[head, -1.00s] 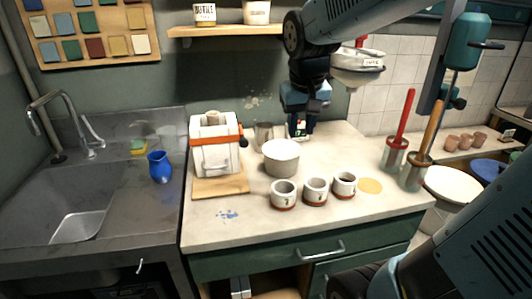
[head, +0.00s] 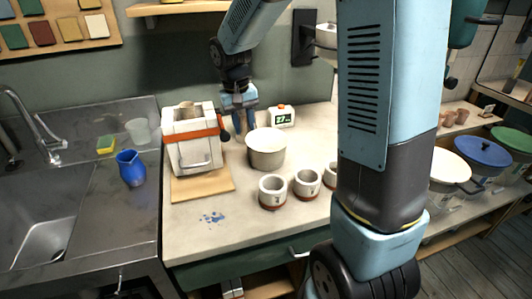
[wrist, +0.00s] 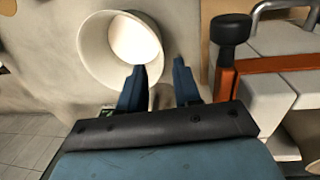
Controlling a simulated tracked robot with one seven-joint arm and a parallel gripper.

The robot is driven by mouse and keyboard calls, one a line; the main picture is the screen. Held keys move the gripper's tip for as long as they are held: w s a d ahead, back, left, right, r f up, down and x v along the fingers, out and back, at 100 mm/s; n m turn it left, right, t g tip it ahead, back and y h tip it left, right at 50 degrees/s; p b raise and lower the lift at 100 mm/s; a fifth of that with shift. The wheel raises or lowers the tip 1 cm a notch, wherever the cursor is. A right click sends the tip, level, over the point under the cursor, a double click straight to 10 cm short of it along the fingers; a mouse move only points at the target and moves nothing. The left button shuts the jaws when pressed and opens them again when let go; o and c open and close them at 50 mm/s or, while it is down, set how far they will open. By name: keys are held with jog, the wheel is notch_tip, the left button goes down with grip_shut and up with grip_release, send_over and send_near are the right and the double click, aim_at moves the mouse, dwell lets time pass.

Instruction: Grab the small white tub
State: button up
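The small white tub (head: 266,150) stands upright on the pale worktop, round, open at the top and empty as far as I see. In the wrist view the tub (wrist: 92,48) is at upper left, its mouth facing the camera. My gripper (head: 239,128) points down just behind and left of the tub in the head view. In the wrist view my gripper (wrist: 160,68) is open. One finger overlaps the tub's near rim and the other is outside it, towards the plaster mould. I cannot tell whether the fingers are level with the rim or above it.
A strapped plaster mould (head: 190,140) on a wooden board (head: 203,187) stands close left of the tub. White cups (head: 273,191) stand in front. A timer (head: 281,116) is behind. A blue jug (head: 130,168) is by the sink. My arm hides part of the right.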

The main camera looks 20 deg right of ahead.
send_near(252, 164)
jog(key=shift+w+d+f, duration=0.1)
jog(key=shift+d+f, duration=0.05)
jog(key=shift+f, duration=0.85)
jog(key=shift+w+d+f, duration=0.1)
jog(key=shift+f, duration=0.9)
jog(key=shift+w+d+f, duration=0.1)
jog(key=shift+d+f, duration=0.05)
jog(key=shift+f, duration=0.8)
jog(key=shift+c, duration=0.3)
grip_shut()
